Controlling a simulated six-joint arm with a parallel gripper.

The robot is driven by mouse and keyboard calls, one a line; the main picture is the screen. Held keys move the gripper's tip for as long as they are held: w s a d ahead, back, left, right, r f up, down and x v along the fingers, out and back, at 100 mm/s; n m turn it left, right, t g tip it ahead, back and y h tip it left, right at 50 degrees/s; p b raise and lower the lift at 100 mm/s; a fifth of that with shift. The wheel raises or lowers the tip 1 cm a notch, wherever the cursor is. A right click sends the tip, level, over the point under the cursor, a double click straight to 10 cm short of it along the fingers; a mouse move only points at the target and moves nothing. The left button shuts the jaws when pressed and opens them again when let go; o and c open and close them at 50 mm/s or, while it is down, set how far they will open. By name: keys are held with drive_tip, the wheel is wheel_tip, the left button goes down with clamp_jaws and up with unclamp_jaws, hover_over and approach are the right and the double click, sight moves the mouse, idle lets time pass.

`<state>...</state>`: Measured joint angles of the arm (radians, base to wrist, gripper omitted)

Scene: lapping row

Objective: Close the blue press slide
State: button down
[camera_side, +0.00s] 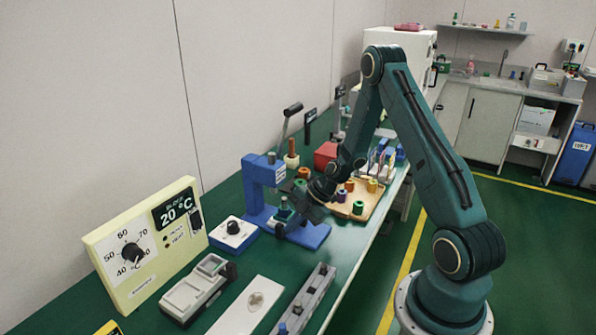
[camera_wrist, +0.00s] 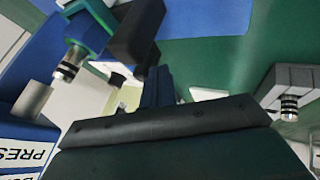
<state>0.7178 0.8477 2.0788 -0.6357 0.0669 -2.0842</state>
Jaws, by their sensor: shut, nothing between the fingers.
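The blue press (camera_side: 264,185) stands on the green bench in the middle of the side view, with an upright column and a low blue base (camera_side: 308,236) reaching to the right. In the wrist view its lettered blue side (camera_wrist: 22,150) shows at the lower left. A teal part with a metal-banded pin (camera_wrist: 70,66) shows beside it; it also shows in the side view (camera_side: 284,213). My gripper (camera_side: 300,207) is shut and empty, low over the base, close to the teal part. Whether it touches the slide cannot be told. The gripper covers part of the base.
A white dial box (camera_side: 234,234) stands left of the press. A wooden board (camera_side: 365,207) with coloured spools lies behind my gripper, near a red box (camera_side: 325,155). A cream temperature panel (camera_side: 147,243) and grey fixtures (camera_side: 198,287) occupy the front of the bench.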

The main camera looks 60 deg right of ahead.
sight(280, 223)
idle(0.3)
drive_tip(key=shift+w, duration=2.3)
drive_tip(key=shift+s, duration=0.5)
drive_tip(key=s, duration=0.3)
drive_tip(key=v, duration=1)
drive_tip(key=shift+s, duration=0.25)
